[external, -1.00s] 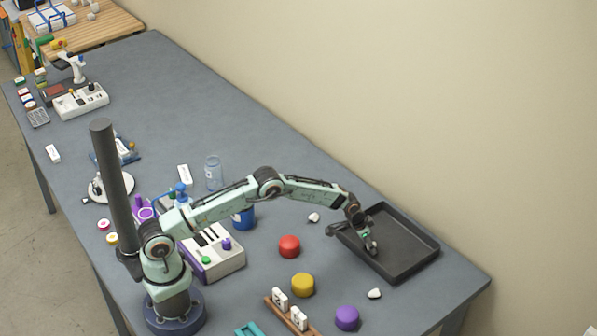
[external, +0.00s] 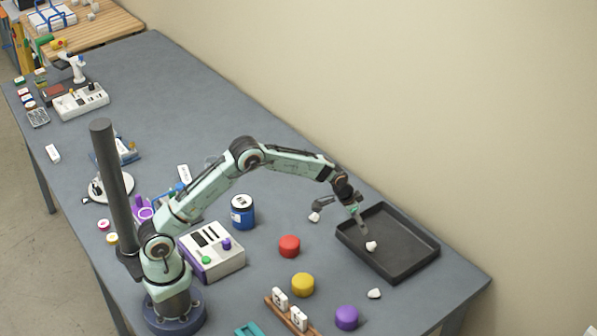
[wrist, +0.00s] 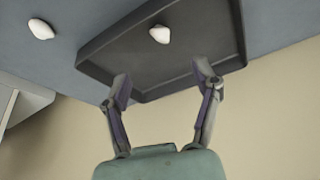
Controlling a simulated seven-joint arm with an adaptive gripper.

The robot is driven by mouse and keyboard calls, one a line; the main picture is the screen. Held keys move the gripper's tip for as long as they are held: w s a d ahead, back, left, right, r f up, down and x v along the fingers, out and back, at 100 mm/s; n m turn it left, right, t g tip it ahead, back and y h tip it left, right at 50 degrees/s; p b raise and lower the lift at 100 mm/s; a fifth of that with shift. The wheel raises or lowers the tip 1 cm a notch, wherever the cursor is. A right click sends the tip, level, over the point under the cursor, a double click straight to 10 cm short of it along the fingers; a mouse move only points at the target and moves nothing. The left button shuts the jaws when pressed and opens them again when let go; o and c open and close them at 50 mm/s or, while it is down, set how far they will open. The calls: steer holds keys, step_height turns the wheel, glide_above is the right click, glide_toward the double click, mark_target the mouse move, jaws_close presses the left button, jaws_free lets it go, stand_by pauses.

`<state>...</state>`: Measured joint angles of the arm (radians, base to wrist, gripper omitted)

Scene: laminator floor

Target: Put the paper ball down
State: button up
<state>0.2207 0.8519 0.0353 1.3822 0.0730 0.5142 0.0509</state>
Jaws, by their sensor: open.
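A white paper ball (external: 371,246) lies in the black tray (external: 418,262), near the tray's left side in the external view. The same ball (wrist: 159,34) shows inside the tray (wrist: 190,80) in the wrist view, apart from the fingers. My gripper (external: 340,218) is above the tray's left edge, open and empty. In the wrist view its two fingers (wrist: 162,88) are spread wide with nothing between them but the tray behind.
Two other white paper balls lie on the grey table, one left of the tray (external: 314,217) and one in front of it (external: 375,293). Red (external: 289,246), yellow (external: 303,285) and purple (external: 347,318) round blocks stand nearby. A wall runs behind the table.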

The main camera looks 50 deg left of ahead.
steer(key=s+a+r+n+g+y, duration=0.1)
steer(key=s+a+r, duration=0.5)
steer(key=s, duration=0.4)
steer(key=s+a+r+n+g+y, duration=0.1)
steer(key=s+a+r, duration=0.3)
steer(key=s+r, duration=0.5)
steer(key=s+a+n+g, duration=0.1)
steer(key=s, duration=0.9)
steer(key=s+a+f+n+g, duration=0.1)
steer(key=s+a, duration=0.1)
steer(key=s, duration=0.9)
steer(key=shift+s+a+f+n+g, duration=0.2)
steer(key=shift+s+a+n+g, duration=0.05)
steer(key=shift+n+g, duration=0.05)
